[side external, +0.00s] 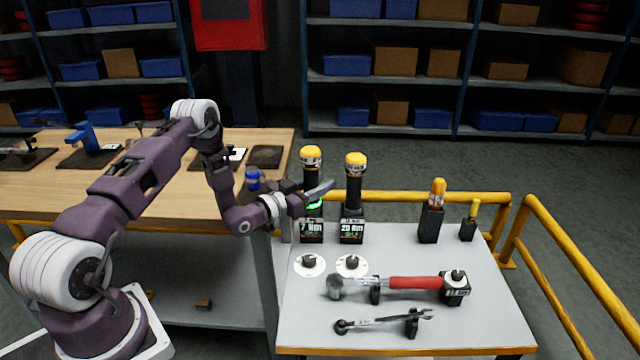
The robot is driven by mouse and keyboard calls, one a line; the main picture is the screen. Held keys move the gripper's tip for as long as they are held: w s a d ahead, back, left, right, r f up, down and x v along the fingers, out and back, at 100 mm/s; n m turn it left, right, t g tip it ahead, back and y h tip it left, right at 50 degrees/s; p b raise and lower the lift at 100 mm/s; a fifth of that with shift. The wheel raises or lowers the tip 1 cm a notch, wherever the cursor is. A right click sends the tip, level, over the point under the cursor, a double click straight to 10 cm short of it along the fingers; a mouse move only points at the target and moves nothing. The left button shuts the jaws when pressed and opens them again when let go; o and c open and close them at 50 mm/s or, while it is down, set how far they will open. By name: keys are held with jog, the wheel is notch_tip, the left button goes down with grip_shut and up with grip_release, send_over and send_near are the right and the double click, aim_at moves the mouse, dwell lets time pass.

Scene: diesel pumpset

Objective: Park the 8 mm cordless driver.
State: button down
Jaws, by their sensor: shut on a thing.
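A black upright driver with a yellow cap (311,158) stands at the dock marked 7 Nm (312,232). I take it for the 8 mm cordless driver; its small marking is too fine to read. My gripper (318,191) reaches it from the left, shut at the driver's body, with a grey finger crossing in front. A green glow shows just below the finger. The gripper hides the driver's lower part, so I cannot tell if it is fully seated. A similar yellow-capped driver (354,185) stands upright in the dock marked 20 Nm (351,232), close on the right.
The grey bench (400,330) also holds two white discs with dark knobs, a red-handled tool (415,283), a wrench (385,321), and an orange-topped holder (432,215). A yellow rail runs behind. The wooden table (262,138) with a blue tool (86,136) lies left.

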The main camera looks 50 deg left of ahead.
jog(key=shift+f, duration=0.85)
jog(key=c, duration=0.9)
grip_release()
jog(key=shift+o, duration=0.2)
jog(key=shift+s+f, duration=0.1)
jog(key=shift+f, duration=0.05)
jog(key=s, duration=0.7)
jog(key=shift+a, duration=0.15)
